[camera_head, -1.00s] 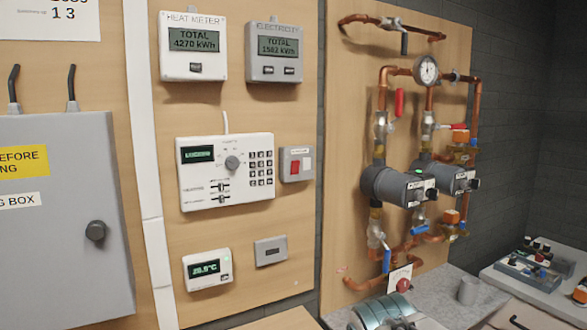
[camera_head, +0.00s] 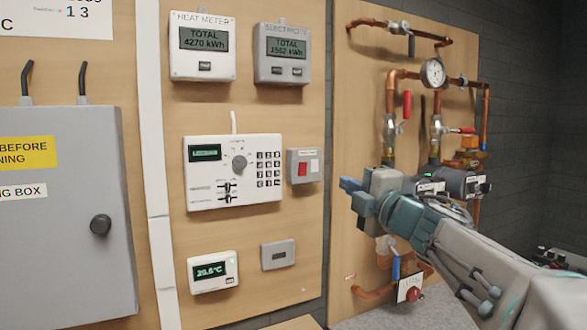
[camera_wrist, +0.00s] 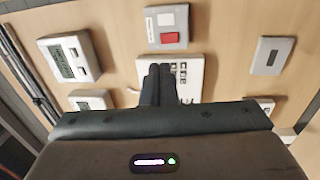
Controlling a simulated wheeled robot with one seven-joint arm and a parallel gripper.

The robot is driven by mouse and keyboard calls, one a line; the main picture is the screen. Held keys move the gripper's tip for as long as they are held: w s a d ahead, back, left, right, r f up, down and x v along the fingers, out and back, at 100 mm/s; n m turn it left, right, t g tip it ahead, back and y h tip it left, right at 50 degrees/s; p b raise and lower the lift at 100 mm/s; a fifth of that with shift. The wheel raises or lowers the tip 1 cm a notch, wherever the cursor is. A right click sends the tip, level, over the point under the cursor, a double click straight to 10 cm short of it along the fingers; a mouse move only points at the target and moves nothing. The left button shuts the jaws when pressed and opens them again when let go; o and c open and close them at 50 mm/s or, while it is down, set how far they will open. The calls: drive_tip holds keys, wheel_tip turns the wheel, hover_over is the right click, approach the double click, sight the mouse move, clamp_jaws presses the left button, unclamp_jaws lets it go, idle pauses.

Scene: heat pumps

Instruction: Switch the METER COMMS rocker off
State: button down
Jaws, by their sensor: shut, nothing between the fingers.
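My gripper (camera_head: 347,186) is shut and empty. In the head view it points left, just right of and below a small grey box (camera_head: 304,152) with a red switch (camera_head: 302,169) and a white one. In the wrist view the closed fingertips (camera_wrist: 160,68) overlap the white keypad panel (camera_wrist: 196,72), below the box's red switch (camera_wrist: 171,38). A grey plate with a dark slot or rocker (camera_head: 278,255) sits lower on the board; it also shows in the wrist view (camera_wrist: 270,55). I cannot read a METER COMMS label on either. Contact is not visible.
The heat meter (camera_head: 203,72) and electricity meter (camera_head: 282,74) are above the keypad panel (camera_head: 205,175); a thermostat (camera_head: 212,286) is below. Copper pipes (camera_head: 391,92) and pumps stand on the right board, partly behind my arm. A grey cabinet (camera_head: 60,240) is at left.

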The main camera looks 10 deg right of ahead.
sight(307, 162)
drive_tip(key=p+x, duration=0.2)
drive_tip(key=x, duration=1.2)
